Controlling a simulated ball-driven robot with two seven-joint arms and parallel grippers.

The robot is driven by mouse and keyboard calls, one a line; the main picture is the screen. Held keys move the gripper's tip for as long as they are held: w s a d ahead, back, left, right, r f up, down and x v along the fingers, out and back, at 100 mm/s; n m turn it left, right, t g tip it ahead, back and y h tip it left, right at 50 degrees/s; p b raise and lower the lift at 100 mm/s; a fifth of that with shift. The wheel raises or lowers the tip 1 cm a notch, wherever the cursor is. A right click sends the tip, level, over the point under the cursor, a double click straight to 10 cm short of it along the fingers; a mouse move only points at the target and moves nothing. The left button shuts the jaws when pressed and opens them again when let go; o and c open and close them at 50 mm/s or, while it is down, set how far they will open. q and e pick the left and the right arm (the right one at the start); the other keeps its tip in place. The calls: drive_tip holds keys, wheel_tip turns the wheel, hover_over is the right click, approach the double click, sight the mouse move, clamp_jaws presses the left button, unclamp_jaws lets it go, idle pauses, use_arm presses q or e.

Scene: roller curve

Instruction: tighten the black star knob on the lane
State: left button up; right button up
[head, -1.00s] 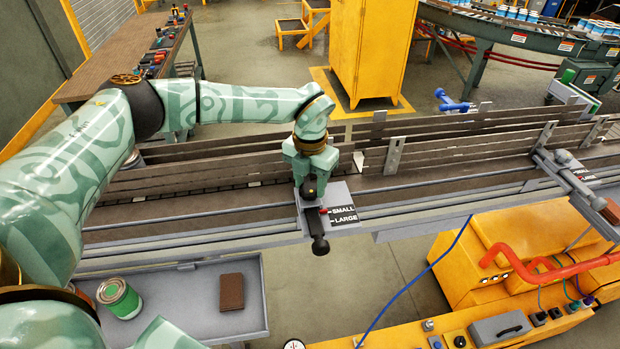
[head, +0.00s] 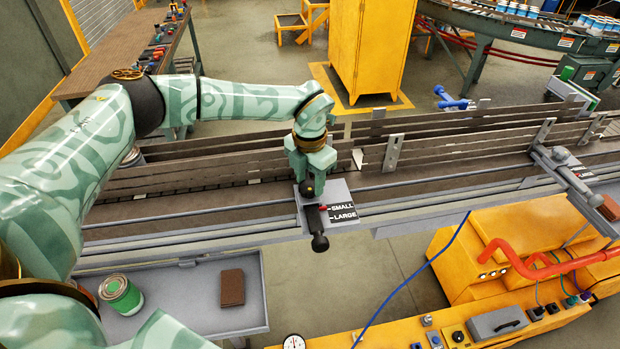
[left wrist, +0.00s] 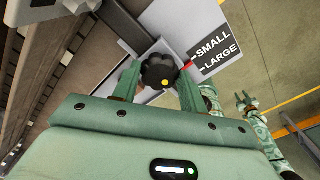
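The black star knob (left wrist: 158,70), with a yellow dot, sits on a grey plate (head: 343,196) on the lane (head: 220,233). The plate's label reads SMALL and LARGE. In the head view the knob (head: 309,189) is mostly covered by my left gripper (head: 307,178). In the left wrist view the left gripper's fingers (left wrist: 158,88) flank the knob closely and appear shut on it; exact contact is hard to see. A black handle (head: 318,232) and a red pointer (head: 323,208) are beside it. My right gripper (left wrist: 244,99) shows small and open in the left wrist view.
Lane rails and slats run across behind the gripper. A second clamp (head: 567,172) stands at right. A grey tray (head: 185,320) in front holds a green can (head: 121,296) and a brown block (head: 232,287). A yellow machine (head: 460,265) with hoses stands front right.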

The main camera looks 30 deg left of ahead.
sight(309, 185)
use_arm(q)
drive_tip(key=o, duration=0.4)
drive_tip(key=shift+w+r, duration=0.1)
drive_tip(key=shift+r, duration=0.05)
drive_tip(key=shift+c, duration=0.2)
wheel_tip(309, 185, up, 16)
drive_tip(key=b, duration=0.2)
drive_tip(key=shift+r+b, duration=0.15)
drive_tip(key=shift+b, duration=0.2)
